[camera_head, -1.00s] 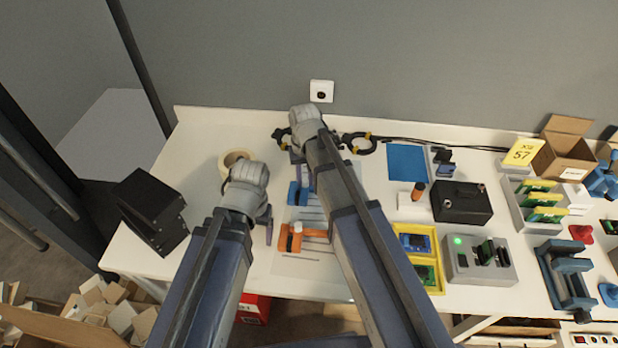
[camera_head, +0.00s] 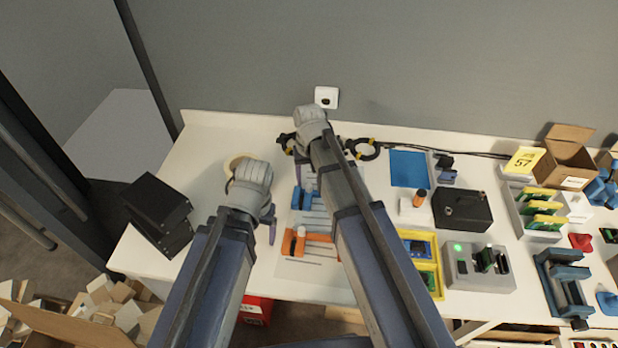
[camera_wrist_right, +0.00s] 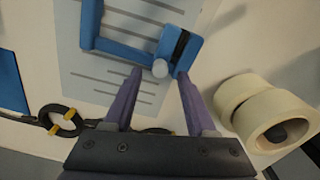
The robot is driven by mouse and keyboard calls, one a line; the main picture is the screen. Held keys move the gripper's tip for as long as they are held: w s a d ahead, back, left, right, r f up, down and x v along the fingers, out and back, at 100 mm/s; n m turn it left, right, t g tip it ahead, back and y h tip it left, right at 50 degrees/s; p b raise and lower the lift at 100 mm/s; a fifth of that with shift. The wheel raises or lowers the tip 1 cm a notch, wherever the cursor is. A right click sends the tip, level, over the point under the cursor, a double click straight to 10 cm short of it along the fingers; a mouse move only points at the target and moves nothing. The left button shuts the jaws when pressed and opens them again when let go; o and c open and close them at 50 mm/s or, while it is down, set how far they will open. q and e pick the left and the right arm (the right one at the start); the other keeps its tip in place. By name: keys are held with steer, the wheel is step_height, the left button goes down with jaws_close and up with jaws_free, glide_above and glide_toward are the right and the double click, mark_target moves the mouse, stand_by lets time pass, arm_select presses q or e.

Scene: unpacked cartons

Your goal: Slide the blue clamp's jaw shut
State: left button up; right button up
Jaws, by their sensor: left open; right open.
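The blue clamp (camera_head: 301,198) lies on a pale lined sheet, partly hidden by my right arm in the head view. In the right wrist view its blue frame (camera_wrist_right: 128,50) runs left from a blue block with a dark slot (camera_wrist_right: 182,50). A white round knob (camera_wrist_right: 160,68) is beside that block. My right gripper (camera_wrist_right: 160,76) is open, its purple fingers spread to either side of the knob; contact cannot be told. My left gripper (camera_head: 269,216) is open, left of the clamp and over the table, with nothing seen in it.
An orange clamp (camera_head: 318,238) lies in front of the blue one. Tape rolls (camera_wrist_right: 268,112) stand to the left of the sheet, partly behind my left gripper in the head view. Black-and-yellow rings (camera_head: 366,149) with cable lie at the back. A yellow tray (camera_head: 437,268) is to the right.

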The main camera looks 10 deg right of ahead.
mark_target(309, 185)
step_height(309, 185, up, 5)
steer(key=p, duration=0.4)
steer(key=shift+r, duration=0.2)
arm_select(q)
step_height(309, 185, up, 5)
steer(key=shift+r, duration=0.2)
